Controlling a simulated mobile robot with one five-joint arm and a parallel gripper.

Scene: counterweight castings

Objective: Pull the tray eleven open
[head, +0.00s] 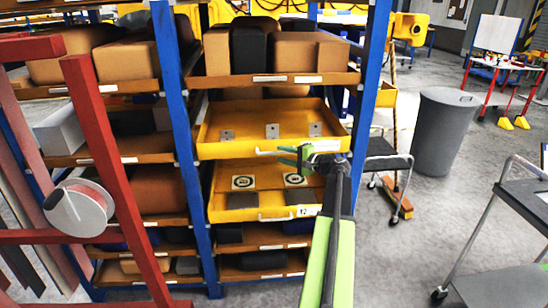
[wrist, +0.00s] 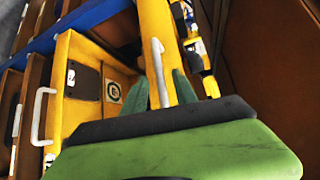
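The upper yellow tray (head: 222,150) stands out from the rack, with three small grey plates inside. Its number is not visible, so I cannot read whether it is eleven. My gripper (head: 291,155) is at the right part of its front, at the white handle (head: 265,151). In the wrist view, the green fingers of my gripper (wrist: 158,92) are apart, on either side of the white handle (wrist: 157,66). I see no clear contact. The gripper looks open.
A lower yellow tray labelled 12 (head: 235,215) also stands out just below; its handle (wrist: 42,116) shows in the wrist view. A blue rack post (head: 372,80) is close on the right. A red frame (head: 115,165) stands left, a grey bin (head: 443,135) right.

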